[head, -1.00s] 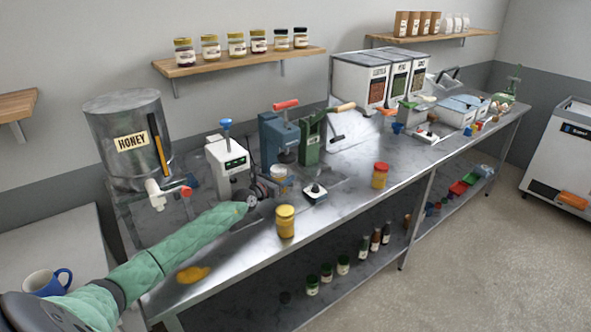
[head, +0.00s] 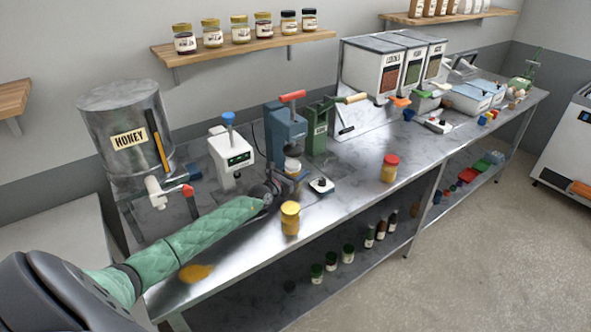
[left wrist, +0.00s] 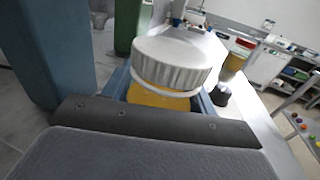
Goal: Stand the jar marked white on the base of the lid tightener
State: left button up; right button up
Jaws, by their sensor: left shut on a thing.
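The jar with the white lid (head: 292,166) is in my left gripper (head: 273,190), at the foot of the blue lid tightener (head: 285,130) with its red handle. In the left wrist view, the ribbed white lid (left wrist: 172,60) and honey-coloured body (left wrist: 158,97) are close ahead. Blue frame parts flank the jar, and the tightener's blue column (left wrist: 50,50) rises at left. The jar looks upright. Its bottom is hidden, so I cannot tell whether it touches the base. My right gripper is not in view.
A yellow-lidded jar (head: 290,220) stands near the front edge, and a red-lidded jar (head: 389,168) farther right. A green press (head: 317,128), a small scale-like device (head: 321,185) and a white machine (head: 230,155) stand close by. A honey spill (head: 195,272) lies front left.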

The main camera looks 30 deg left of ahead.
pick_arm(q)
jog(key=shift+s+d+r, duration=0.1)
jog(key=shift+d+r, duration=0.1)
jog(key=shift+r, duration=0.05)
jog(key=shift+a+f, duration=0.2)
jog(key=shift+f, duration=0.05)
jog(key=o, duration=1.4)
jog(key=shift+w+a+f, duration=0.1)
jog(key=shift+w+f, duration=0.05)
jog(key=shift+w, duration=0.05)
jog(key=shift+o, duration=1.1)
jog(key=shift+s+r, duration=0.1)
jog(key=shift+r, duration=0.15)
